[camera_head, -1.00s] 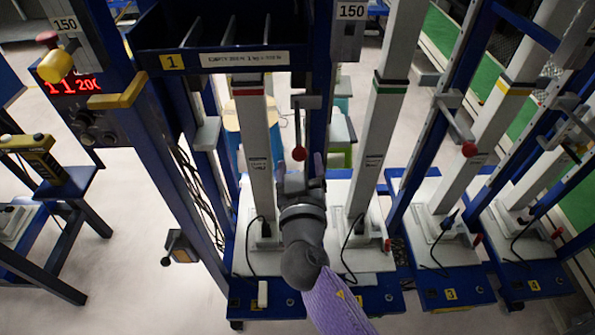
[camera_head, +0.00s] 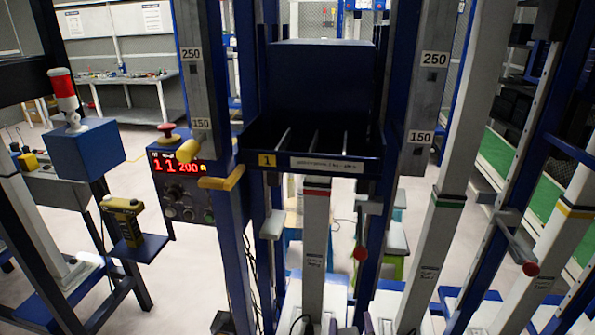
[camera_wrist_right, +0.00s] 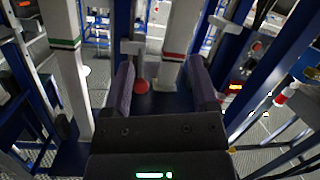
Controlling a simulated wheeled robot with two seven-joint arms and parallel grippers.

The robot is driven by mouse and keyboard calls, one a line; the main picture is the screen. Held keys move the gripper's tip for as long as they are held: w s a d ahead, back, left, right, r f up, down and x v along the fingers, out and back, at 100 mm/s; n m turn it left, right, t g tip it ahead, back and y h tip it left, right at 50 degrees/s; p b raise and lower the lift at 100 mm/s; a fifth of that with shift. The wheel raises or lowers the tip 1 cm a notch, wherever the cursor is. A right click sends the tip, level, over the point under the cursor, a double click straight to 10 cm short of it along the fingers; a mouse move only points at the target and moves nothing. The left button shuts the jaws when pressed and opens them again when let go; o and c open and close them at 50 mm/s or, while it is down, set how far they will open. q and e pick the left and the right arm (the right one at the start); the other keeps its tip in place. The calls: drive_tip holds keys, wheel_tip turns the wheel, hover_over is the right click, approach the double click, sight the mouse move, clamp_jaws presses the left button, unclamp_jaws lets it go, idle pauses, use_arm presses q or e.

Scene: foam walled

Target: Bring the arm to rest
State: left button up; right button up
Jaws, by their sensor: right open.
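Only the tip of my right gripper (camera_head: 350,327) shows at the bottom edge of the head view, low in front of the machine frame. In the right wrist view my right gripper (camera_wrist_right: 163,65) is open, with its two purple-grey fingers apart. A lever's red ball knob (camera_wrist_right: 141,85) appears between the fingers in that picture; I see no finger closed on it. A red ball knob (camera_head: 360,253) also hangs below the frame in the head view. The rest of my right arm is out of the head view. My left gripper is not in view.
Above the gripper stands a blue divided bin (camera_head: 325,165) labelled 1. White columns (camera_head: 315,245) and blue posts stand close around. A control box with a red display (camera_head: 180,180) and a yellow device on a stand (camera_head: 122,215) are at left.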

drive_tip(key=s+f+n+g+y, duration=0.1)
drive_tip(key=s+f+g, duration=0.3)
drive_tip(key=s+f, duration=0.6)
drive_tip(key=s+f+n+g+y, duration=0.15)
drive_tip(key=s+f+g, duration=0.35)
drive_tip(key=f, duration=0.9)
drive_tip(key=s+d+f+g, duration=0.2)
drive_tip(key=s+f, duration=0.1)
drive_tip(key=s, duration=0.5)
drive_tip(key=s+d+f+m+g, duration=0.1)
drive_tip(key=s+f, duration=0.1)
drive_tip(key=s, duration=0.6)
drive_tip(key=s+d+f+g, duration=0.2)
drive_tip(key=s+f, duration=0.1)
drive_tip(key=s, duration=0.5)
drive_tip(key=shift+d+f+g, duration=0.3)
